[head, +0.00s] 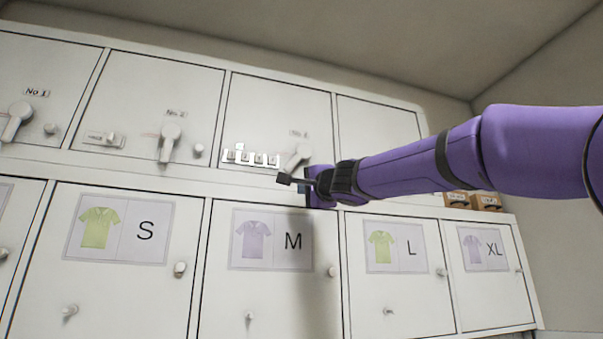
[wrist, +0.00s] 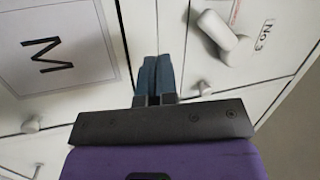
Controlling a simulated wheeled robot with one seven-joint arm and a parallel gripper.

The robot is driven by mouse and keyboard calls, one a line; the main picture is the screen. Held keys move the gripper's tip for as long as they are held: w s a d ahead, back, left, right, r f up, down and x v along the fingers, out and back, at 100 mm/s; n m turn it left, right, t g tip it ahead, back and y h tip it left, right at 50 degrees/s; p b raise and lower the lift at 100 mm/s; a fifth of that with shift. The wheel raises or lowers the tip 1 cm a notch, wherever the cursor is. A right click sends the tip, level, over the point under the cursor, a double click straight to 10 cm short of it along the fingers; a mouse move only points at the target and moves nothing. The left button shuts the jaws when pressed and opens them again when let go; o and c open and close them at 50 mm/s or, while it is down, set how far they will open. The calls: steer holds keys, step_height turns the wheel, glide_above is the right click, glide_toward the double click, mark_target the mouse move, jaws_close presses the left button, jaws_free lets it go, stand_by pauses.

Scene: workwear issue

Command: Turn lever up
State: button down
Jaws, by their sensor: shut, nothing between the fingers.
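A white lever (head: 299,154) is on the upper door marked No 3, its handle slanting down and to the left from its round pivot. The same lever (wrist: 222,32) shows in the wrist view, to the right of my fingers, beside the No.3 label (wrist: 264,35). My gripper (head: 288,180) is just below this lever in the head view. In the wrist view my gripper (wrist: 153,80) has its blue fingers together and empty, with a visible gap to the lever. Similar levers hang downward on the No 2 door (head: 169,143) and No 1 door (head: 16,120).
A row of white hooks or tags (head: 250,158) is left of the No 3 lever. Lower doors carry shirt signs, including the M sign (head: 270,240), and small knobs (head: 332,271). Cardboard boxes (head: 470,200) sit at right. My arm covers part of the fourth upper door.

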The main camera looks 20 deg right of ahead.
mark_target(302, 173)
steer(key=s+d+f+m+g+y, duration=0.1)
steer(key=s+d+m+g+y, duration=0.2)
steer(key=d+y, duration=0.65)
steer(key=shift+t, duration=0.3)
steer(key=w+a+r, duration=0.2)
steer(key=a, duration=0.1)
steer(key=w+a+r, duration=0.2)
steer(key=a, duration=0.1)
steer(key=w+a+r, duration=0.2)
steer(key=a, duration=0.1)
steer(key=shift+a+r, duration=0.25)
steer(key=shift+r, duration=0.05)
